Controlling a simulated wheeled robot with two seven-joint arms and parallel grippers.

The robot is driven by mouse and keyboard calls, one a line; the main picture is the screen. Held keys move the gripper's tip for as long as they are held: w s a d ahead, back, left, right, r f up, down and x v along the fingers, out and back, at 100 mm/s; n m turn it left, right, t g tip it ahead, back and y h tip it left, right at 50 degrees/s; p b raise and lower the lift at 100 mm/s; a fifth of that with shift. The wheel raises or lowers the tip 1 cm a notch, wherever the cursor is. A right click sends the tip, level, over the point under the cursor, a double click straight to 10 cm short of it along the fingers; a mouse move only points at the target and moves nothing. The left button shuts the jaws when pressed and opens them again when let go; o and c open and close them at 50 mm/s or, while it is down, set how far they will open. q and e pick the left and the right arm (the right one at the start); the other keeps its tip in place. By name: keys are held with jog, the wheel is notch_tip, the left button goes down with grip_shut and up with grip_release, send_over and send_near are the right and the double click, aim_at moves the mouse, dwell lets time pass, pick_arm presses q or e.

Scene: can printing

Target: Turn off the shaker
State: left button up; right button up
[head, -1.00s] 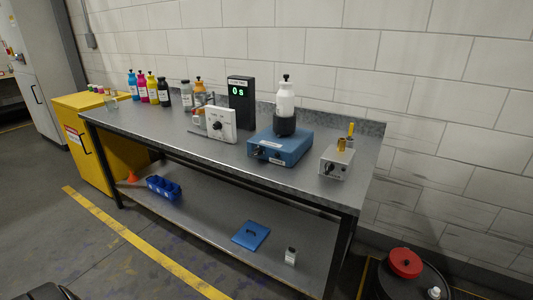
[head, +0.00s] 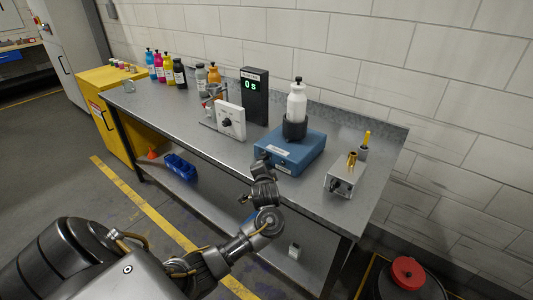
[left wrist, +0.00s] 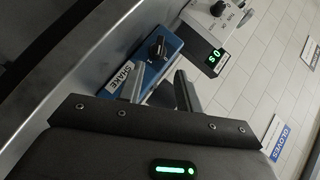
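The shaker is a blue box (head: 291,151) on the bench, with a black cup on top holding a white bottle (head: 297,103) with a black cap. In the left wrist view the shaker's blue front (left wrist: 152,72) shows a black knob (left wrist: 157,47) and a label reading "SHAKE", partly cut off. My left gripper (head: 264,163) is in front of the shaker's left front corner and hides its knob in the head view. In the left wrist view its fingers (left wrist: 160,90) are apart with nothing between them, short of the knob. My right gripper is not in view.
A black timer (head: 254,97) reads 0 s. A white box with a dial (head: 231,122) stands left of the shaker; a grey box with a knob (head: 345,178) stands right. Several coloured bottles stand at the far left. The bench's left front (head: 165,113) is clear.

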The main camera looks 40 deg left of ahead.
pick_arm(q)
jog(key=shift+x, duration=1.05)
jog(key=x, duration=0.3)
jog(key=shift+w+a+f+b, duration=0.1)
jog(key=shift+w+b, duration=0.1)
jog(key=shift+b, duration=0.15)
jog(key=x, duration=0.4)
jog(key=shift+w+a+f, duration=0.1)
jog(key=shift+w+a, duration=0.15)
jog(key=shift+w+a+f, duration=0.15)
jog(key=shift+w, duration=0.15)
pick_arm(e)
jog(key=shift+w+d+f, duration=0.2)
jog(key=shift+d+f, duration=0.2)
pick_arm(q)
jog(key=shift+c, duration=0.3)
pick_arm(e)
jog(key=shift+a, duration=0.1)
pick_arm(q)
grip_shut()
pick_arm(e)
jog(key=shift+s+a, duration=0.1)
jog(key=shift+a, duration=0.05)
